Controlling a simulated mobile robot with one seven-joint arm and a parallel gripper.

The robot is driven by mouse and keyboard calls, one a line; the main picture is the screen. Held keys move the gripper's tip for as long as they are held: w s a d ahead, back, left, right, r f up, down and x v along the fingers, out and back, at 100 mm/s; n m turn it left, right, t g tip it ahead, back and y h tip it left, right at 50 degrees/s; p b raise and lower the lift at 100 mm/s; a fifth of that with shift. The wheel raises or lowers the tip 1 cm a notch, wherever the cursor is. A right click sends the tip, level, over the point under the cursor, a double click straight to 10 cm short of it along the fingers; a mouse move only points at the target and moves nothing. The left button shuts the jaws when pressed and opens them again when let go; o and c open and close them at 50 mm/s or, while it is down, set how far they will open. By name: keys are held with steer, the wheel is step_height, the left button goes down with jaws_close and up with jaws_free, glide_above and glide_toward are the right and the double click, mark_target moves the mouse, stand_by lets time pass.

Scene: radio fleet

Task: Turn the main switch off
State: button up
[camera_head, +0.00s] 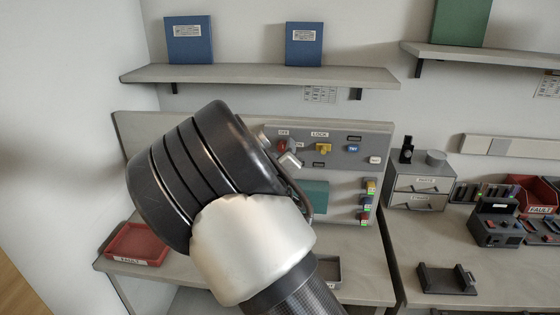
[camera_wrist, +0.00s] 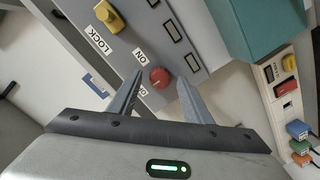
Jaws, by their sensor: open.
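The main switch, a red knob (camera_head: 281,146) on the grey wall panel (camera_head: 380,142), has OFF and ON labels beside it. My gripper (camera_head: 289,158) is in front of the panel at the switch and partly covers it. In the wrist view the red knob (camera_wrist: 160,78) lies between the two open fingertips (camera_wrist: 161,85). I cannot tell whether the fingers touch it. The ON label is visible there; the other label is partly hidden by a finger. Which way the knob points is unclear.
A yellow knob (camera_head: 323,148) under the LOCK label and a blue TRY button (camera_head: 353,149) are right of the switch. A teal box (camera_head: 318,194) and several coloured plugs (camera_head: 368,202) sit lower. A shelf (camera_head: 240,74) runs above; a red tray (camera_head: 137,242) is at left.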

steer(key=s+r, duration=0.1)
steer(key=s, duration=1.6)
steer(key=shift+a+r+p, duration=0.15)
steer(key=shift+a+p, duration=0.15)
steer(key=s+d+r+m+g+p, duration=0.2)
steer(key=s+d+r+m+g, duration=0.2)
steer(key=s+d, duration=0.6)
steer(key=s+d+r+m+g+p, duration=0.3)
steer(key=s+d+r+g, duration=0.4)
steer(key=s+d, duration=0.3)
steer(key=s+m, duration=0.1)
steer(key=s, duration=0.3)
steer(key=shift+s+d+m+g+y+p, duration=0.2)
steer(key=shift+d+m+g+y+p, duration=0.1)
steer(key=shift+m+p, duration=0.1)
